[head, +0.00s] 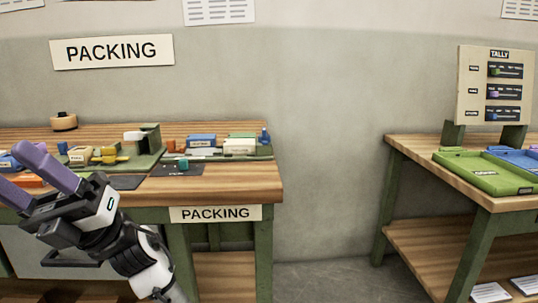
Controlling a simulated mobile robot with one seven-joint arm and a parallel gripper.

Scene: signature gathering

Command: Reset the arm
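My gripper (12,168) is at the lower left of the head view, in front of the packing table (235,185). Its two purple fingers point up and left with a gap between them, so it looks open. I see nothing held between the fingers, though one finger runs to the left picture edge. My arm comes up from the bottom of the picture, and it hides part of the table's front.
The packing table carries a green holder (150,146), a blue box (202,140), a cream box (239,146) and other small items. A second table (405,150) at right holds a green tray (485,175) and a tally board (466,85). Bare floor lies between the tables.

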